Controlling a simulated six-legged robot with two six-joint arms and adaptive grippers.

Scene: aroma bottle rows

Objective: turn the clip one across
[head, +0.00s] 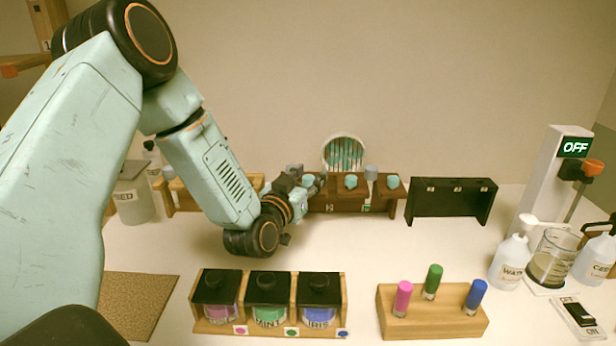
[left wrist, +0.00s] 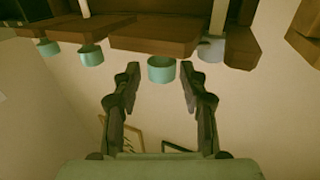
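A brown wooden rack (head: 340,206) stands along the back, with teal round caps (head: 351,181) and (head: 392,182) along its top. A grey round piece (head: 371,172) on a pale stem stands between these two; I cannot tell if it is the clip. My left gripper (head: 320,182) reaches right along the rack, by its left part. In the left wrist view it (left wrist: 160,72) is open, with a teal cap (left wrist: 161,69) between or just beyond its fingertips. The grey piece (left wrist: 210,48) shows right of the fingers there. My right gripper is not in view.
A black rack (head: 450,204) stands right of the wooden one. In front are a jar stand (head: 222,328) with dark-lidded jars and a wooden block (head: 430,326) with pink, green and blue sticks. Bottles, a beaker (head: 553,258) and an OFF display (head: 575,147) are at right.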

